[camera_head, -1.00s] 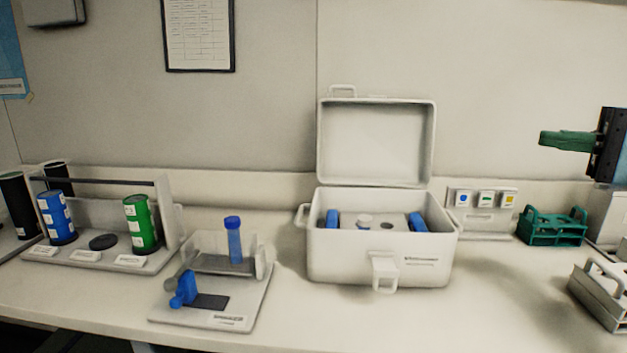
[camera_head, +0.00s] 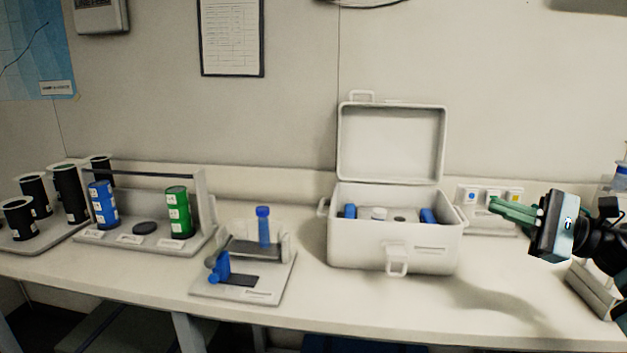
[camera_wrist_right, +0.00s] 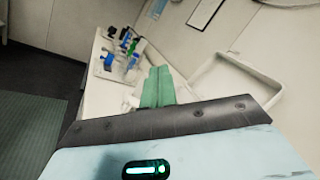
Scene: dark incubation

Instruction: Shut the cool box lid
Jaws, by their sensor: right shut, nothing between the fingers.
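The white cool box (camera_head: 375,240) stands on the bench right of centre in the head view. Its lid (camera_head: 391,144) is open, upright behind the box, with a small handle loop on its top edge. Inside are blue items and a white-capped piece. A latch (camera_head: 397,261) hangs on the front. My right gripper (camera_head: 492,204) is right of the box, its green fingers shut and empty, pointing left, apart from box and lid. In the right wrist view the green fingers (camera_wrist_right: 157,87) are together, with the pale lid (camera_wrist_right: 236,80) beyond to the right. My left gripper is out of view.
Left of the box, a stand (camera_head: 240,290) holds a blue-capped tube (camera_head: 264,227). Further left, a rack (camera_head: 205,237) holds blue and green canisters, beside several black ones. Small labelled blocks (camera_head: 491,196) stand behind my right gripper. The bench front before the box is clear.

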